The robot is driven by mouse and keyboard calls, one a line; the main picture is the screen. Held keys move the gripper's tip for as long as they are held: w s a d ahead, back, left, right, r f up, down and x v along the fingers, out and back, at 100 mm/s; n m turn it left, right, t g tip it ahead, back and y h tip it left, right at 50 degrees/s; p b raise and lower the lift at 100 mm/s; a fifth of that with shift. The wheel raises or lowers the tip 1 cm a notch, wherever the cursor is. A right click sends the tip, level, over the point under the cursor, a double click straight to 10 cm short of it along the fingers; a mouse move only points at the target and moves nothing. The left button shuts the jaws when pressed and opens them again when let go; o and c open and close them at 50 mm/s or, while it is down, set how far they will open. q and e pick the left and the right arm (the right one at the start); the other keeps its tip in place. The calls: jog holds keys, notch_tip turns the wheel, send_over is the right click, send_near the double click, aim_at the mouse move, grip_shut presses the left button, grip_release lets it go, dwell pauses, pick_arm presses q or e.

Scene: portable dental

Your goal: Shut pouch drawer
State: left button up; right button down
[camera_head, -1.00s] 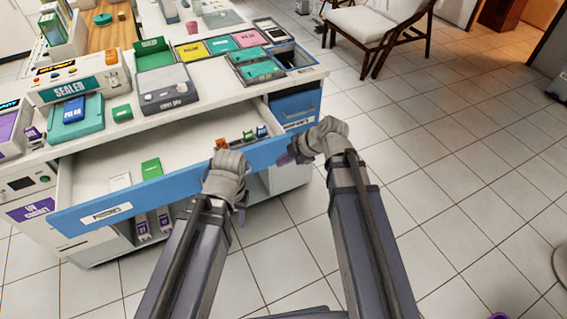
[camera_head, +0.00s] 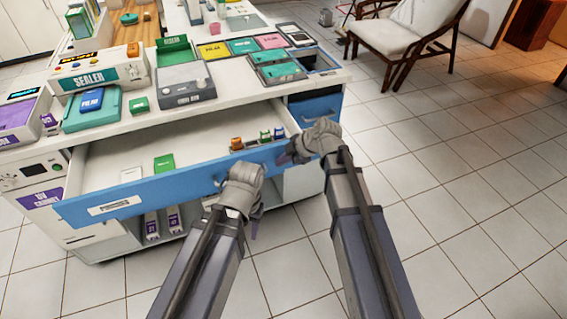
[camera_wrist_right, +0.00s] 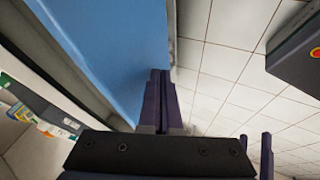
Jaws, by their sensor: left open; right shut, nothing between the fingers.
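The pouch drawer is pulled out from the white counter. Its long blue front (camera_head: 150,190) bears a white label at the left end. Inside lie a green packet (camera_head: 164,162), a white item and several small coloured items (camera_head: 262,137) toward the right. My left gripper (camera_head: 222,184) is open at the outer side of the front, near its middle; contact cannot be told. My right gripper (camera_head: 287,157) is shut and empty by the front's right end. In the right wrist view its closed fingers (camera_wrist_right: 160,98) are beside the blue front (camera_wrist_right: 115,45).
The counter top holds a sealer (camera_head: 98,78), a grey device (camera_head: 186,88), a teal box (camera_head: 92,110) and coloured trays (camera_head: 277,72). A closed blue drawer (camera_head: 315,107) is at the right. A wooden chair (camera_head: 405,30) stands behind. The tiled floor at right is clear.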

jog(key=w+a, duration=0.2)
jog(key=w, duration=0.5)
jog(key=w+a, duration=0.2)
jog(key=w, duration=0.6)
jog(key=w+a, duration=0.2)
jog(key=w, duration=0.6)
jog(key=shift+w+a, duration=0.1)
jog(key=shift+a, duration=0.2)
jog(key=shift+w+a+r, duration=0.1)
jog(key=shift+w, duration=0.35)
